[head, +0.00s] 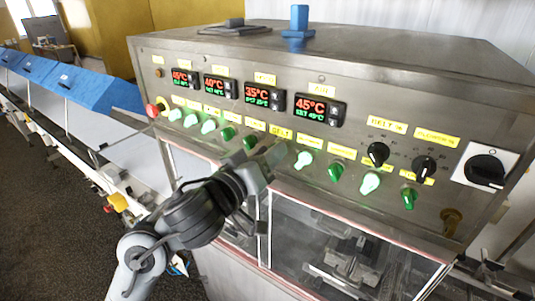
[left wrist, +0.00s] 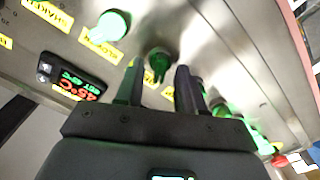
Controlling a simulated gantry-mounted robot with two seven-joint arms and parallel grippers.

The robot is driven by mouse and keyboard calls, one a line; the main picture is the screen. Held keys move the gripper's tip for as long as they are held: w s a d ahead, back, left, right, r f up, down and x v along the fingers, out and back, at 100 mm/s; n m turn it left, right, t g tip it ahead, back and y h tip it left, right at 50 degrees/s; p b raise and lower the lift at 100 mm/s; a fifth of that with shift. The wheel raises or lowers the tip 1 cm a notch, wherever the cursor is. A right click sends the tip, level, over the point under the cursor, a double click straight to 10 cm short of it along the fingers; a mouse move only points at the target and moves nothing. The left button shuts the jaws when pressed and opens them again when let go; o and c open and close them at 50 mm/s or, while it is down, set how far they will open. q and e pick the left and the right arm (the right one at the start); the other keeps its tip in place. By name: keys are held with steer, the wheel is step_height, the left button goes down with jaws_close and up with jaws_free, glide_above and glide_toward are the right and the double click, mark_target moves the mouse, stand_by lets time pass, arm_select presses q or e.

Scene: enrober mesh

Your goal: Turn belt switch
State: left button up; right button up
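A row of green rotary switches runs along the sloped steel panel (head: 400,105), some lit bright and some dark. The yellow BELT label (head: 281,133) sits mid-panel; the switch below it is hidden by my left gripper (head: 268,158) in the head view. In the left wrist view, my left gripper (left wrist: 159,67) is open, its two black fingers apart. A dark green switch (left wrist: 158,62), apparently the belt switch, shows between the fingertips. I cannot tell whether the fingers touch it or reach around it. My right gripper is not in view.
A lit green switch (head: 303,160) is close on the right, a dark one (head: 248,142) on the left. Red temperature displays (head: 315,109) sit above. A red emergency button (head: 152,110) is at the panel's left end. A clear-windowed housing (head: 335,240) lies below.

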arm_select(q)
jaws_close()
stand_by(0.5)
steer(key=shift+s+d+m+p, duration=0.1)
steer(key=shift+m+p, duration=0.05)
steer(key=shift+m, duration=2.8)
steer(key=shift+d+m+p, duration=0.1)
steer(key=shift+m+p, duration=0.05)
steer(key=shift+m, duration=2.8)
